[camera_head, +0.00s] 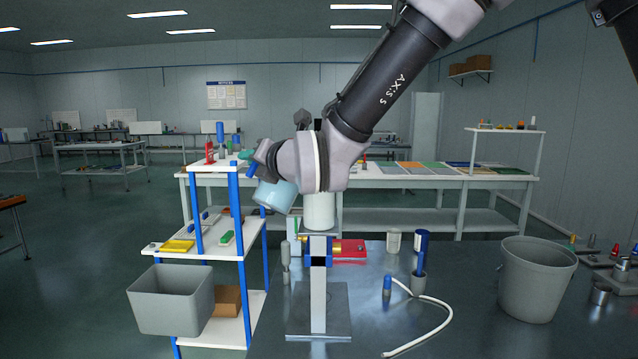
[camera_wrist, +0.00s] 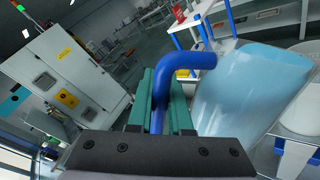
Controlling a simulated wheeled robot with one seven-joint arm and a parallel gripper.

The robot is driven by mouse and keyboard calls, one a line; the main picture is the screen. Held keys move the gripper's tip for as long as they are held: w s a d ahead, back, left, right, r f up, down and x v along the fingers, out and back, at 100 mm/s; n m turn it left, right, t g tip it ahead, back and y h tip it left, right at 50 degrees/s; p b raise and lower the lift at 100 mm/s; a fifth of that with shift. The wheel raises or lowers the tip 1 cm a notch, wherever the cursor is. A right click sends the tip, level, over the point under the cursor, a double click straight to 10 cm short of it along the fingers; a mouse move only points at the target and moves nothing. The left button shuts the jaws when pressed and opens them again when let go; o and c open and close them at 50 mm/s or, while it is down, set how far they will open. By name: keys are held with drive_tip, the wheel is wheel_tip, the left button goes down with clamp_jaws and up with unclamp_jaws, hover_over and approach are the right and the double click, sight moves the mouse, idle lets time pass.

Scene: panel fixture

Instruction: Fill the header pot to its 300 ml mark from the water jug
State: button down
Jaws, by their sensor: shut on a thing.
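The water jug (camera_head: 276,196) is a clear vessel with pale blue water and a blue handle. It is held in the air, tilted, just left of the header pot. In the wrist view the jug (camera_wrist: 250,85) fills the right side, with its water showing. My gripper (camera_wrist: 162,100) has teal fingers shut on the blue handle; in the head view my gripper (camera_head: 259,158) is partly hidden by my arm. The header pot (camera_head: 320,212) is a whitish cylinder on top of a post stand (camera_head: 318,285). Its mark and water level cannot be read. No stream of water is discernible.
A grey bucket (camera_head: 537,282) stands on the right of the dark bench (camera_head: 440,335). A white hose (camera_head: 437,330), blue-handled tools (camera_head: 421,252) and a small cup (camera_head: 393,241) lie nearer the stand. A blue-posted shelf (camera_head: 237,245) with a grey bin (camera_head: 172,302) is at left.

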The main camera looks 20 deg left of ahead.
drive_tip(key=shift+w+d+r+m, duration=0.15)
drive_tip(key=shift+w+r+m, duration=0.15)
drive_tip(key=shift+r, duration=0.2)
drive_tip(key=shift+w+d+r+m, duration=0.1)
drive_tip(key=shift+w+r+m, duration=0.1)
drive_tip(key=shift+r+m, duration=0.25)
idle(0.9)
drive_tip(key=shift+w+d+r+m+g+p, duration=0.25)
drive_tip(key=shift+w+m+g+p, duration=0.25)
drive_tip(key=shift+m+p, duration=0.3)
idle(2.3)
drive_tip(key=shift+w+d+r+m+p, duration=0.3)
drive_tip(key=shift+w+r+m, duration=0.2)
drive_tip(key=shift+r, duration=0.2)
idle(2.4)
